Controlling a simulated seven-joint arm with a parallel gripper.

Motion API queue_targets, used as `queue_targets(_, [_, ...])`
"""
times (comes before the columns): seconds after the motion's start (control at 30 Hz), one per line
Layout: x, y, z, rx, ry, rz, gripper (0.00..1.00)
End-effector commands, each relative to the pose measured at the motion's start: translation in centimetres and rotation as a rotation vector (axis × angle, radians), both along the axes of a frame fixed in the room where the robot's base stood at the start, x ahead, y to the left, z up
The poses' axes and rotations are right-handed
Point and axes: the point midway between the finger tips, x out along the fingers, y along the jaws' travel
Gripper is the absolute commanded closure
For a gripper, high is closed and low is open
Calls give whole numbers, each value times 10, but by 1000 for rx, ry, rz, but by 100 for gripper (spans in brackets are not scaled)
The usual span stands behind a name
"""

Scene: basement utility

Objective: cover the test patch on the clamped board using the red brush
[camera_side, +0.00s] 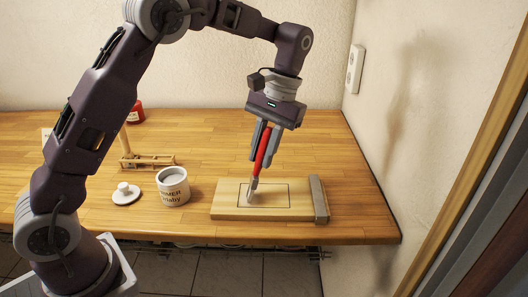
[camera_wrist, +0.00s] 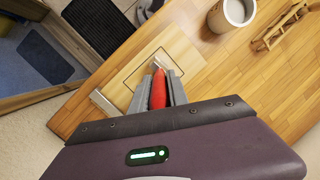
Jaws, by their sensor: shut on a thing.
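The pale wooden board (camera_side: 224,205) lies near the table's front edge with a grey clamp bar (camera_side: 318,199) across its right end. A dark rectangular outline marks the test patch (camera_side: 275,194); its inside looks much like bare wood, with a small whitish area near the brush tip. My gripper (camera_side: 262,158) is shut on the red brush (camera_side: 264,146), held tilted with bristles down at the left part of the patch. I cannot tell if the bristles press on it. In the wrist view the red brush (camera_wrist: 158,90) sits between my fingers, over the board (camera_wrist: 183,50).
An open white primer can (camera_side: 173,186) stands left of the board, with its lid (camera_side: 126,193) beside it. A wooden rest (camera_side: 146,160) and a red jar (camera_side: 136,113) are further back. A wall with a socket (camera_side: 354,69) borders the right. The table behind the board is clear.

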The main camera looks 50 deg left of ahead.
Motion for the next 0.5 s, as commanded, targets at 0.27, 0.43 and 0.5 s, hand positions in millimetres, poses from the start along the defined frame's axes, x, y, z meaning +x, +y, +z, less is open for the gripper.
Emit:
queue_targets(0.27, [-9,9,1,0,-1,0,100])
queue_targets(0.43, [1,-1,0,0,-2,-1,100])
queue_targets(0.5, [5,-5,0,0,-1,0,100])
